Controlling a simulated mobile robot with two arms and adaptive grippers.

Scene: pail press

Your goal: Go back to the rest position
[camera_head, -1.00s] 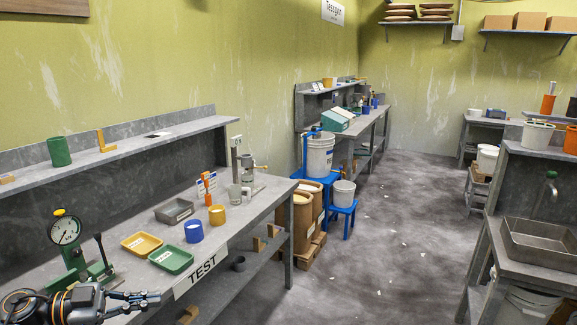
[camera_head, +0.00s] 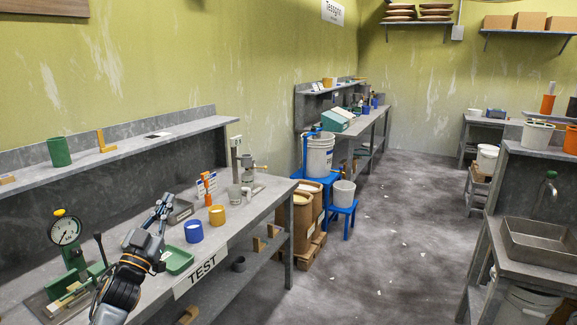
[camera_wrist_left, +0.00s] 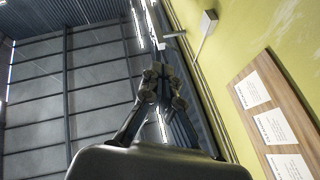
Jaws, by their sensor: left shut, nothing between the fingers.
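My left gripper (camera_head: 163,207) rises from the bottom left over the front of the test bench (camera_head: 255,208), fingers pointing up. Its fingers are shut and empty. In the left wrist view the gripper (camera_wrist_left: 160,75) points up towards the ceiling, with its fingers close together and nothing between them. The arm covers the spot left of the green tray (camera_head: 180,261) and hides part of that tray. My right gripper is not in view.
A press with a dial gauge (camera_head: 65,231) stands left of my arm. A grey tray (camera_head: 181,211), blue cup (camera_head: 193,232) and yellow cup (camera_head: 217,215) are just right of the gripper.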

